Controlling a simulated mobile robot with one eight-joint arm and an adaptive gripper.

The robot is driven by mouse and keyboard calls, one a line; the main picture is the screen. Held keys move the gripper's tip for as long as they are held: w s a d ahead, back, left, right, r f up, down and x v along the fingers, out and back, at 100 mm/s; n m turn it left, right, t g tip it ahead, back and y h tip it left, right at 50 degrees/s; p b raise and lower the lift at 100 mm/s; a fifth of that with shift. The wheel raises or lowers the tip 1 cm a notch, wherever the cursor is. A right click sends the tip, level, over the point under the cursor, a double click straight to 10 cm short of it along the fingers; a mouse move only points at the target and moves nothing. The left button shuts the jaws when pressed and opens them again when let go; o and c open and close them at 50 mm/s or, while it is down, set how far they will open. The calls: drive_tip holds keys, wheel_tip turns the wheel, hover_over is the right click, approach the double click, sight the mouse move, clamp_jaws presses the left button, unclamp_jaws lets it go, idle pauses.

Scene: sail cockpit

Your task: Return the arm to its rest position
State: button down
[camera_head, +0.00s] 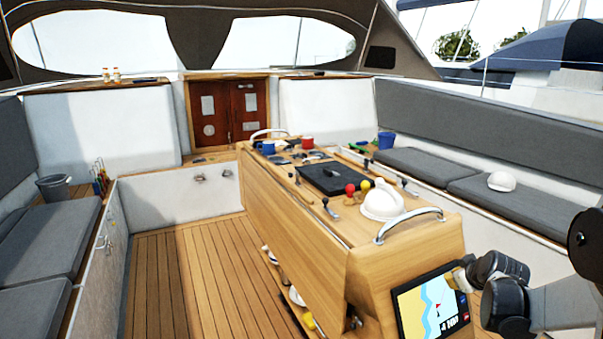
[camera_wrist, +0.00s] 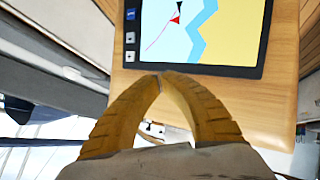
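My arm enters the head view at the lower right, its dark and grey links folded beside the console (camera_head: 300,215). My gripper (camera_wrist: 160,77) shows in the wrist view with two ribbed yellow fingers. Their tips meet, with an open gap lower down and nothing held between them. The fingers point toward the chart screen (camera_wrist: 200,32) on the console's end panel. The same screen shows in the head view (camera_head: 430,308), with part of my gripper at its upper right edge. I cannot tell whether the fingers touch the panel.
A metal rail (camera_head: 408,222) arches over the near end of the console top. Grey cushioned benches line both sides. The wooden floor (camera_head: 185,280) on the left is clear.

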drive_tip(key=s+a+r+m+g+y, duration=0.1)
drive_tip(key=s+a+r, duration=0.4)
drive_tip(key=s+a, duration=0.5)
drive_tip(key=s+a+r+m+g+y, duration=0.1)
drive_tip(key=s+a+r, duration=0.4)
drive_tip(key=s+a, duration=0.5)
drive_tip(key=s+a+f+m, duration=0.1)
drive_tip(key=s+a+f, duration=0.1)
drive_tip(key=s+a, duration=0.5)
drive_tip(key=shift+s+f+m, duration=0.15)
drive_tip(key=shift+s+m, duration=0.15)
drive_tip(key=shift+s, duration=0.5)
drive_tip(key=shift+a, duration=0.1)
